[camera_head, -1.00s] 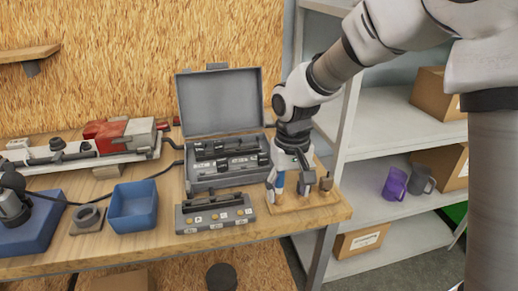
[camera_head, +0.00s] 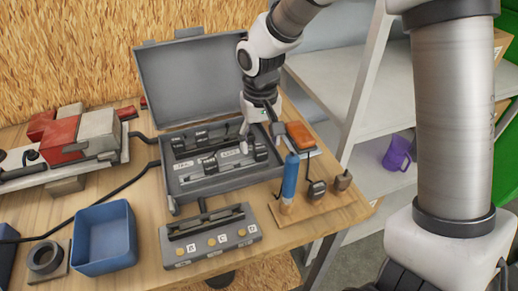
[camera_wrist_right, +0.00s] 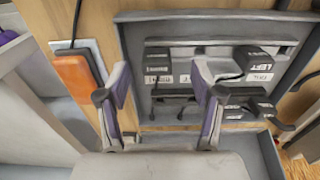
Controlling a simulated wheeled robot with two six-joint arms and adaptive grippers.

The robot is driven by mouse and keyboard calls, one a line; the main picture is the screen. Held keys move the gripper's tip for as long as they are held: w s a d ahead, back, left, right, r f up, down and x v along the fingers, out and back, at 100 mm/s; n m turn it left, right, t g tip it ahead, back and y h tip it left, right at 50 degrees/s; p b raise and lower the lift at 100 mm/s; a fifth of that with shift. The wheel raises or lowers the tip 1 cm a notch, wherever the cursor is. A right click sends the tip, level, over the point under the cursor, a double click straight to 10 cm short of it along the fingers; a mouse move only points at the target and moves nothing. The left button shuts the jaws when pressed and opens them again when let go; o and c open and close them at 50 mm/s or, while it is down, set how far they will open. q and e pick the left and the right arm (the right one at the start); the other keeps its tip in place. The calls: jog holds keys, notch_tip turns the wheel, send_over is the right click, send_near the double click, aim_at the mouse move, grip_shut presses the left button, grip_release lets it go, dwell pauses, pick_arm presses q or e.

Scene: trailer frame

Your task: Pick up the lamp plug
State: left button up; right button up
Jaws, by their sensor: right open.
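An open grey case (camera_head: 190,85) stands on the bench, its lid raised at the back. Black plug-like pieces (camera_head: 208,163) lie in its slots beside white labels. In the right wrist view, one black piece (camera_wrist_right: 252,58) reads "LEFT", and another black piece (camera_wrist_right: 158,62) shows between the fingers above a "RIGHT" label. I cannot tell which piece is the lamp plug. My right gripper (camera_head: 262,133) is over the case's right side, pointing down. It is open and empty, with both fingers (camera_wrist_right: 162,88) apart in the right wrist view. My left gripper is out of view.
A grey box with buttons (camera_head: 210,236) sits in front of the case. A wooden stand (camera_head: 325,208) holds a blue-handled tool (camera_head: 290,178). An orange-topped item (camera_wrist_right: 76,82) lies right of the case. A blue bin (camera_head: 104,238) is at left.

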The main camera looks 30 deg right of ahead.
aim_at(261, 147)
jog(key=f, duration=0.3)
jog(key=w+d+f, duration=0.1)
jog(key=f, duration=0.1)
jog(key=shift+s+a+r, duration=0.1)
jog(key=shift+a+r, duration=0.05)
jog(key=shift+a, duration=0.05)
jog(key=shift+s+r, duration=0.1)
jog(key=shift+s, duration=0.05)
jog(key=c, duration=0.8)
jog(key=shift+c, duration=0.2)
